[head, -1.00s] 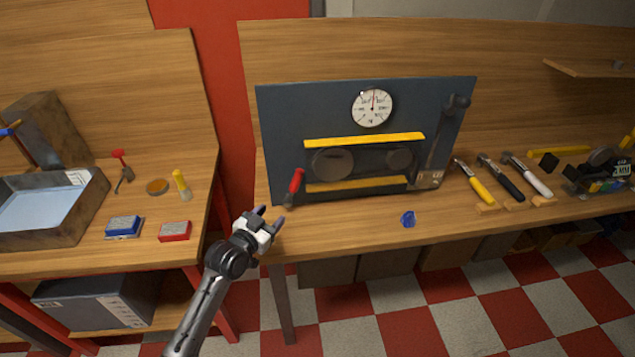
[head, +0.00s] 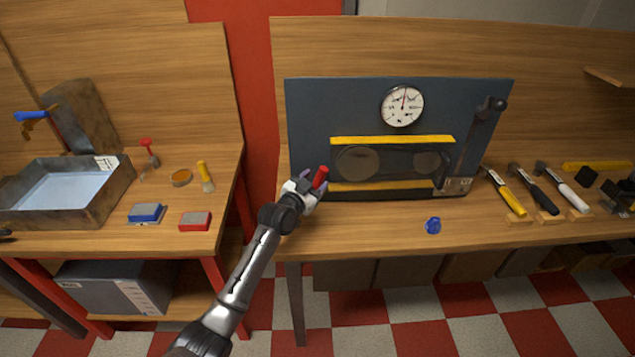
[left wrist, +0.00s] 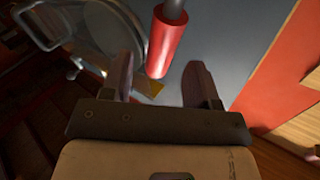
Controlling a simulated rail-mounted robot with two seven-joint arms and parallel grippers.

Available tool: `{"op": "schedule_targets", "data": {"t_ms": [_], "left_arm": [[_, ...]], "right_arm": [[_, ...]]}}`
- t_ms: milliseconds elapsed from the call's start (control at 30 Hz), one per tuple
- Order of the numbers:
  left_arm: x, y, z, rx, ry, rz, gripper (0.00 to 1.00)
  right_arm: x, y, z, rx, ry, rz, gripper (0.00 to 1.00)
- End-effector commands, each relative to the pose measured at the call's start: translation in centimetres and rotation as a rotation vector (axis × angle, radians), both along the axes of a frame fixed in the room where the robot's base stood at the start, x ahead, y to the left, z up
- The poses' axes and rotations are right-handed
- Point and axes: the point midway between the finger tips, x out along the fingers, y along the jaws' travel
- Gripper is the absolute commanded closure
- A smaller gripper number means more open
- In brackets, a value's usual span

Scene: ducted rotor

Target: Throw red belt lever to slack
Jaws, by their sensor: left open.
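The red belt lever (head: 320,177) stands at the lower left of the dark panel (head: 310,110). Its red grip also shows in the left wrist view (left wrist: 165,45), with a grey shaft at one end. My left gripper (head: 308,180) is open at the lever. In the left wrist view my left gripper's (left wrist: 165,85) two fingers stand on either side of the red grip's end, with gaps visible. The gripper partly hides the lever's lower part in the head view. My right gripper is not in view.
The panel carries a round gauge (head: 403,106), yellow bars (head: 392,140) and a larger dark lever (head: 478,135) at its right. A blue knob-like piece (head: 433,226) lies on the bench in front. The bench front is mostly clear.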

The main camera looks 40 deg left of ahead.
Motion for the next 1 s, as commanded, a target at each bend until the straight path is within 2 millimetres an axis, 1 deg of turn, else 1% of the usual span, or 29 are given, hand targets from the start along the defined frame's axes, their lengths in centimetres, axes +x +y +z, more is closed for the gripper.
{"op": "schedule_targets", "data": {"t_ms": [33, 200, 600, 667, 1000], "left_arm": [[0.5, 0.0, -0.1, 0.000, -0.001, 0.000, 0.45], [1.6, 0.1, 0.0, 0.000, 0.000, 0.000, 0.45], [1.9, 0.2, 0.0, 0.001, 0.001, -0.001, 0.45], [1.9, 0.2, 0.0, 0.001, 0.001, 0.000, 0.50], [1.9, 0.2, 0.0, 0.001, 0.001, 0.000, 0.83]], "right_arm": [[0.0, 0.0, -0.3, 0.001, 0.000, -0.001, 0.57], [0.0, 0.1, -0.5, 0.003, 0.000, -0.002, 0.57], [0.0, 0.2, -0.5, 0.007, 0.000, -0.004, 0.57], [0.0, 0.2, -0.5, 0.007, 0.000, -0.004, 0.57], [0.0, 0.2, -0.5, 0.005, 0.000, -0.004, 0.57]]}}
